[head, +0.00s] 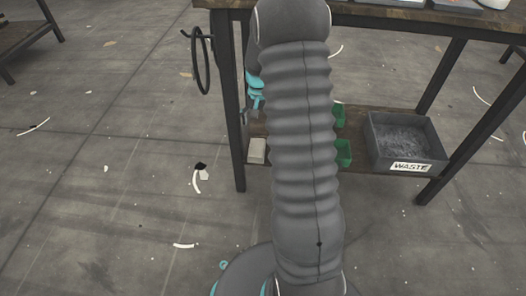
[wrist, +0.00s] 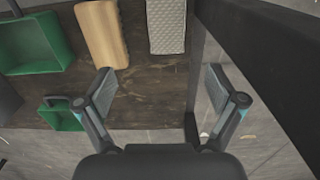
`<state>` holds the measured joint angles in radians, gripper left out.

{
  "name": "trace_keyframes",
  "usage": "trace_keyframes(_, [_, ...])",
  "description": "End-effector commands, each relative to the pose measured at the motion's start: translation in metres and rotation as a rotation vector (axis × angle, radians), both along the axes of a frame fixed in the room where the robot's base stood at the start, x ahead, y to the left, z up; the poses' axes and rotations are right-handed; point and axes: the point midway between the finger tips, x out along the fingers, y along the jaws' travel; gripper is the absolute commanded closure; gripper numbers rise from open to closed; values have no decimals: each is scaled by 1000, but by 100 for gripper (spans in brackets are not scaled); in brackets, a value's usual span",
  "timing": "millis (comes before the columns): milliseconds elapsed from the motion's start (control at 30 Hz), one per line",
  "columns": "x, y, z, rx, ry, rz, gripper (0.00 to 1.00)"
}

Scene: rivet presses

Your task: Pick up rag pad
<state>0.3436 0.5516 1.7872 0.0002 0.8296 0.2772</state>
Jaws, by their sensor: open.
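The rag pad, a pale grey quilted block (wrist: 167,28), lies on the lower shelf at the top middle of the wrist view. In the head view it is a small light block (head: 257,150) at the shelf's left end, by the table leg. My gripper (wrist: 160,85) is open and empty, its two fingers spread wide. The pad lies ahead of the fingertips, not between them. Part of the gripper shows in teal in the head view (head: 255,95), mostly hidden behind my arm.
A tan block (wrist: 102,35) lies left of the pad, with green bins (wrist: 38,45) further left. A dark table leg (wrist: 200,70) stands close to the right. A grey waste bin (head: 405,145) sits at the shelf's right. The tabletop (head: 390,14) is above.

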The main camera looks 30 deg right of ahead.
Motion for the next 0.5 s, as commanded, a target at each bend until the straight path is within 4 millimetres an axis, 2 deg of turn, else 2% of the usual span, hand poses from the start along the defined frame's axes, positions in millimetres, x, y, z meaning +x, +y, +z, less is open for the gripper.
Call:
trace_keyframes(167, [15, 14, 4, -8, -23, 26, 6])
trace_keyframes(267, [16, 15, -9, -8, -23, 28, 6])
trace_keyframes(500, [15, 15, -53, -8, -22, 27, 6])
